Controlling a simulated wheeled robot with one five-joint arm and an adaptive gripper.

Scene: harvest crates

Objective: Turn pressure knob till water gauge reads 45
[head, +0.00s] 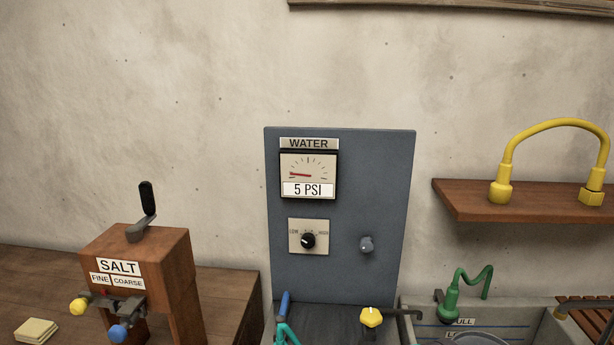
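The water gauge (308,165) is on a blue-grey upright panel (345,205), under a WATER label (309,144). Its red needle points left, and its display reads 5 PSI. The knob's exact pointer direction is too small to tell. Nothing touches the knob. My gripper does not show in the head view.
Below are a yellow knob (371,317) and a blue-and-teal object (284,320). A wooden SALT box (165,265) stands left; a sink (530,314) and a shelf (520,200) are right. The panel's front looks clear.

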